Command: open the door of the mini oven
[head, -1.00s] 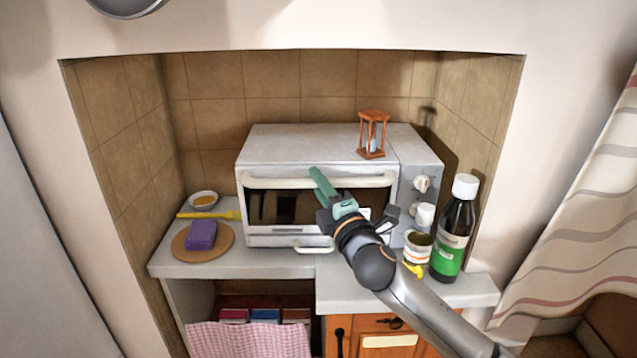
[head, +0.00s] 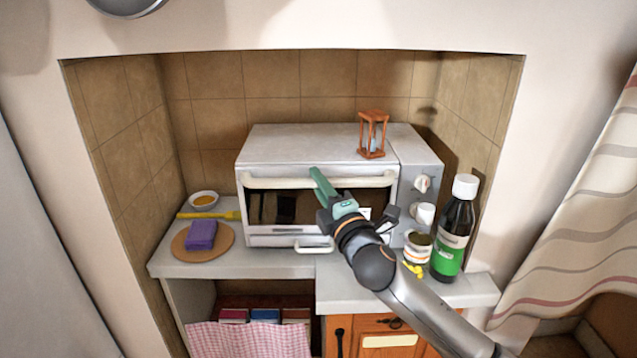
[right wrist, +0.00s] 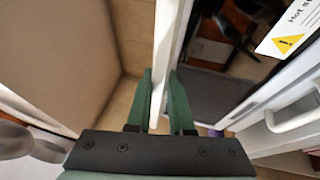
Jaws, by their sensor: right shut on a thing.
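The mini oven (head: 290,142), a grey-white box, stands on the counter in the tiled alcove. Its door has a dark window (head: 280,207) and a pale handle bar (head: 265,183) along the top. The door looks shut or nearly so; I cannot tell if there is a small gap. The gripper hides part of the door. My left gripper is not in view.
An hourglass (head: 372,134) stands on the oven top. A brown bottle (head: 453,232) and an open can (head: 417,247) stand close to my right arm. At left are a purple block (head: 201,235) on a round board (head: 182,250), a yellow-handled brush (head: 210,215) and a small bowl (head: 204,200).

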